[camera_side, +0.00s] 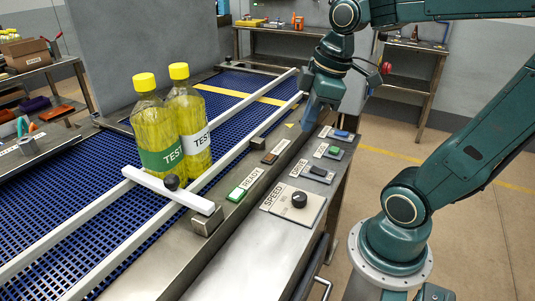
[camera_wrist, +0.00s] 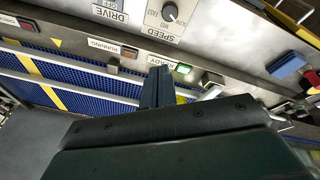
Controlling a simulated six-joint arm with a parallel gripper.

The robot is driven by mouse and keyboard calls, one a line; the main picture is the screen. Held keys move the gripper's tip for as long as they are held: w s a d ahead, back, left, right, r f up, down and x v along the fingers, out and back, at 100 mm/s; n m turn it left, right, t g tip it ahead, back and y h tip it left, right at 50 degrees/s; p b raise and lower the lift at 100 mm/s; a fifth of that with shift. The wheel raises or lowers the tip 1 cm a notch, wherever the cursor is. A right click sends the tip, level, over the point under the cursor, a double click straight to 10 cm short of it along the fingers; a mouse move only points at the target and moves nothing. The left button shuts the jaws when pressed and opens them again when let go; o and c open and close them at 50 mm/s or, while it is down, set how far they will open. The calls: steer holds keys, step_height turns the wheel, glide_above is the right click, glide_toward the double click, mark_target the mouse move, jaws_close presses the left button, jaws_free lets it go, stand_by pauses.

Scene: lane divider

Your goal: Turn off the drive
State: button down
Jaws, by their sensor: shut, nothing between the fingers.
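The drive's label (camera_wrist: 110,10) shows at the top edge of the wrist view; its switch is cut off there. In the side view a black switch (camera_side: 318,172) sits beside a label that seems to read DRIVE. The green READY lamp (camera_side: 237,194) looks lit; it also shows in the wrist view (camera_wrist: 183,69). The RUNNING lamp (camera_wrist: 129,52) looks dark, also in the side view (camera_side: 270,157). My gripper (camera_side: 309,123) is shut and empty, above the far part of the panel, apart from the switch. Its fingers (camera_wrist: 157,86) point toward the panel edge in the wrist view.
A speed knob (camera_side: 299,199) is at the panel's near end. Green (camera_side: 333,151) and blue (camera_side: 342,134) controls lie farther along. Two yellow bottles (camera_side: 161,140) stand on the blue conveyor (camera_side: 65,185) by a white bar (camera_side: 165,189). White rails run along the belt.

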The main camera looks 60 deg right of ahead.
steer(key=d+f+n+g+y, duration=0.1)
steer(key=d+f+n, duration=0.1)
steer(key=d+n, duration=0.4)
steer(key=d+f+n+g+y, duration=0.1)
steer(key=d+n, duration=0.4)
steer(key=d, duration=0.6)
step_height(320, 180, down, 2)
steer(key=shift+w+f+n+y, duration=0.2)
steer(key=shift+n+y, duration=0.2)
steer(key=shift+y, duration=0.2)
steer(key=shift+a+f, duration=0.1)
glide_above(315, 169)
steer(key=shift+g, duration=0.3)
steer(key=f, duration=0.7)
steer(key=d+f, duration=0.1)
steer(key=f, duration=0.3)
steer(key=shift+s+f, duration=0.15)
steer(key=shift+f, duration=1.05)
